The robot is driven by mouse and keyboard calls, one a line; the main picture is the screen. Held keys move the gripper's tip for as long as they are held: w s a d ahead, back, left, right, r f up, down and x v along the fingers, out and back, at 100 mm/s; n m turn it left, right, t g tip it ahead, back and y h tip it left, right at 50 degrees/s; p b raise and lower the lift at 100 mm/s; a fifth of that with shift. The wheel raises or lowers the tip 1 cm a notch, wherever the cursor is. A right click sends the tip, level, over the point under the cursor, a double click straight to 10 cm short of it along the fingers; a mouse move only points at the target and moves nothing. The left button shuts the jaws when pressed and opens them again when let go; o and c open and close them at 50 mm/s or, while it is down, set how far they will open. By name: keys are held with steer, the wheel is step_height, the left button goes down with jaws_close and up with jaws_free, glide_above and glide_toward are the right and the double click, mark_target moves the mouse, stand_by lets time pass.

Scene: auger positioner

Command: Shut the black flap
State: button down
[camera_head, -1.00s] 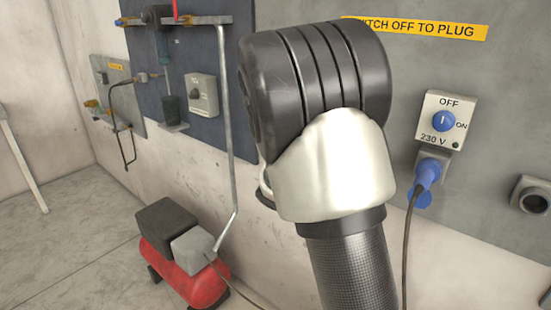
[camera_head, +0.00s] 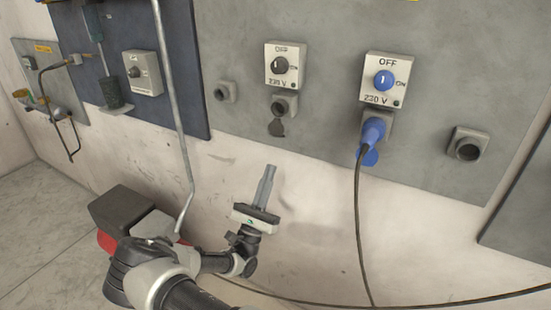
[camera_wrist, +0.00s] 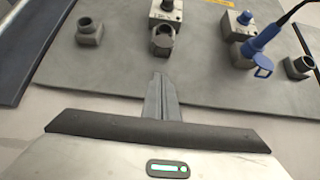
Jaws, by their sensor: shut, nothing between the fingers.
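The socket mouth shows uncovered. In the wrist view the flap (camera_wrist: 162,50) is at the front of that socket, straight beyond my fingertips. My gripper (camera_head: 270,169) is shut and empty, its fingers pointing up, below the flap and apart from it in the picture. The fingers also show in the wrist view (camera_wrist: 158,77). How deep the gap to the panel is, I cannot tell.
A blue plug (camera_head: 373,132) with a dark cable (camera_head: 358,220) sits right of the flap. Bare sockets stand at the left (camera_head: 226,92) and right (camera_head: 468,146). A grey pipe (camera_head: 172,90) runs down left of my gripper.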

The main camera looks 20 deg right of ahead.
mark_target(278, 128)
steer(key=x, duration=0.9)
steer(key=shift+d, duration=0.2)
steer(key=shift+a+r+g, duration=0.15)
steer(key=shift+r+g, duration=0.05)
steer(key=shift+g, duration=0.1)
steer(key=shift+s+a+y+p, duration=0.2)
steer(key=shift+y+p, duration=0.1)
steer(key=shift+p, duration=0.6)
steer(key=shift+s+a+g+p, duration=0.15)
steer(key=shift+g+p, duration=0.25)
steer(key=shift+p, duration=0.45)
